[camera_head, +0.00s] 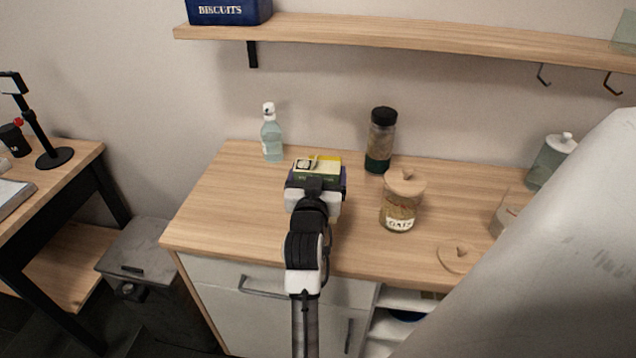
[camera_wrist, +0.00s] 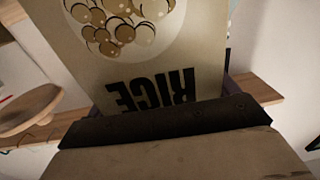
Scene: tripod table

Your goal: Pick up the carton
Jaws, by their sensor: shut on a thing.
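The carton (camera_head: 328,164) shows in the head view as a box with a yellow and green top, above the counter's left half. In the wrist view the carton (camera_wrist: 130,68) is a beige box printed "RICE", upside down in the picture, with a picture of round brown shapes. My gripper (camera_head: 316,184) is shut on the carton; one dark finger (camera_wrist: 170,122) crosses its face in the wrist view. My gripper and arm hide the carton's lower part in the head view, so I cannot tell whether it touches the counter.
A clear bottle (camera_head: 272,138) stands behind left on the counter (camera_head: 222,205). A dark-lidded jar (camera_head: 381,140) stands behind right, and a wood-lidded glass jar (camera_head: 402,205) close at right. A loose wooden lid (camera_head: 458,258) lies near the front edge. A wall shelf (camera_head: 400,35) runs above.

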